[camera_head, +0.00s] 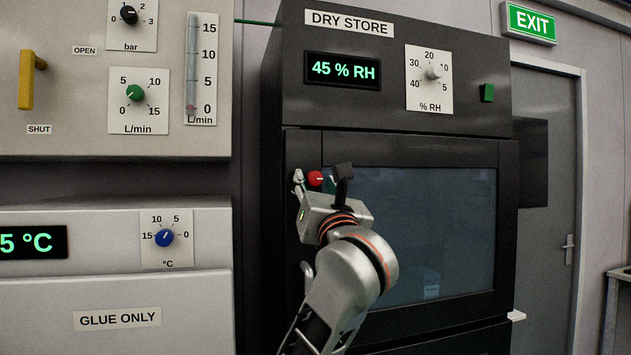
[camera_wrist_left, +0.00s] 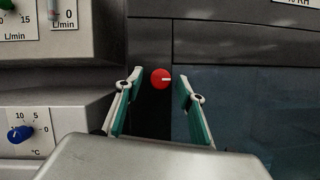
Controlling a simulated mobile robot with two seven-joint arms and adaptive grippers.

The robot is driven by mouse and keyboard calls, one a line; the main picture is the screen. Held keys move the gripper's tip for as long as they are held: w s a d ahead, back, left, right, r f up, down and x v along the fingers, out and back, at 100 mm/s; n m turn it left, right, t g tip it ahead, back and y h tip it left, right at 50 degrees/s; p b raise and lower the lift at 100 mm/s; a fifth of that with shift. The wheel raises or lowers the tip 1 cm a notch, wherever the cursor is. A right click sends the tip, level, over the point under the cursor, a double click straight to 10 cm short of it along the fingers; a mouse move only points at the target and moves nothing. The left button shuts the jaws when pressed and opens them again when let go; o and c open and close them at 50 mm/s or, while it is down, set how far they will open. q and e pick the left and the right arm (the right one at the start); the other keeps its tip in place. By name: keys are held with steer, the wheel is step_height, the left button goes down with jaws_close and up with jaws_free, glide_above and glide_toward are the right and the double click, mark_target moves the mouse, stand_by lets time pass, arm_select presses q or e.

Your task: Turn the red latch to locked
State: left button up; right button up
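The red latch (camera_head: 315,178) is a small round knob on the dark strip left of the dry store's window. In the left wrist view my left gripper (camera_wrist_left: 159,82) is open, one teal-padded finger on each side of the latch, with gaps between. I cannot tell how near the fingertips are to the panel. My right gripper is not in view.
The dark dry store (camera_head: 400,147) carries a "45 % RH" display (camera_head: 342,70), a grey dial (camera_head: 432,74) and a green switch (camera_head: 487,92). On the left are a gas panel with a yellow lever (camera_head: 28,80) and a "GLUE ONLY" cabinet (camera_head: 117,318) with a blue dial (camera_head: 165,238).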

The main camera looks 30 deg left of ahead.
arm_select(q)
steer(key=shift+w+a, duration=0.15)
steer(key=shift+a, duration=0.05)
jaws_close()
